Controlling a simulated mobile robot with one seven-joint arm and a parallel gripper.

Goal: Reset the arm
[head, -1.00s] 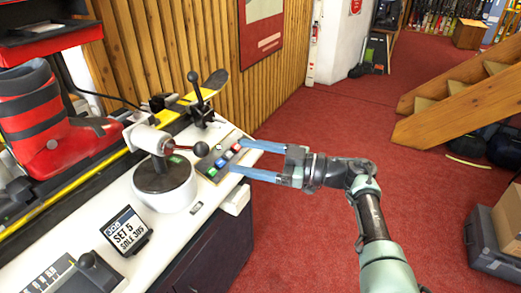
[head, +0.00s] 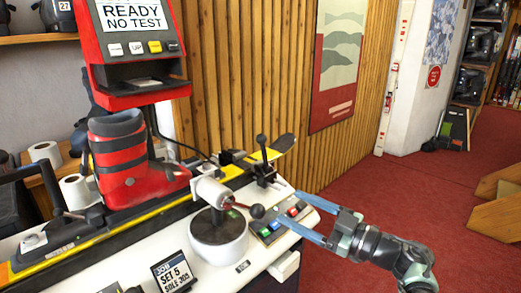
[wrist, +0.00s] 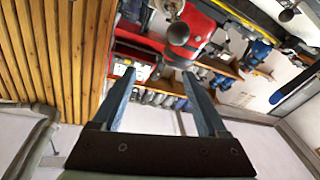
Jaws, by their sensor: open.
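My gripper (head: 288,206) is open and empty, with two blue fingers apart. In the head view its fingertips are beside the right end of a button panel (head: 268,230) with red, green and blue buttons; I cannot tell whether they touch it. In the wrist view the open fingers (wrist: 158,75) point toward the bench and shelves, with nothing between them. My arm reaches in from the lower right of the head view.
A test device with a round base (head: 218,250) and a lever stands on the bench, near a red ski boot (head: 125,170) and yellow ski. A red machine's screen (head: 131,14) reads "READY NO TEST". A card (head: 173,275) reads "SET 5". Red carpet (head: 400,190) lies open at right.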

